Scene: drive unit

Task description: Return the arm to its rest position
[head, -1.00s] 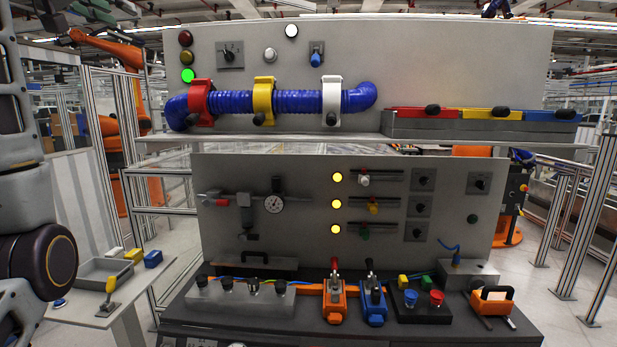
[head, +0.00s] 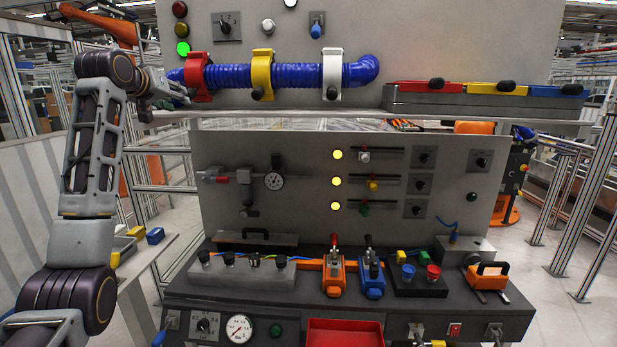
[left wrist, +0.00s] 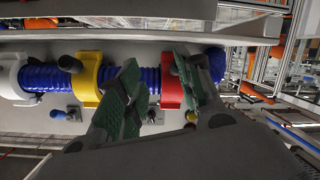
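My left arm rises at the left of the head view, and its gripper (head: 172,92) is by the left end of the blue hose (head: 294,75), near the red clamp (head: 197,77). In the left wrist view the gripper (left wrist: 156,80) has its two green-padded fingers apart, with nothing held between them. Behind the fingers, that view shows the blue hose (left wrist: 45,80), the red clamp (left wrist: 172,88) and the yellow clamp (left wrist: 87,75). Whether the fingers touch the red clamp or hose cannot be told. My right gripper is not in view.
The grey shelf (head: 290,113) runs just under the hose, close to my left gripper. A white clamp (head: 332,77) sits farther right. The bench (head: 190,285) below carries levers, knobs and a red tray (head: 345,335). A side table (head: 150,262) stands at lower left.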

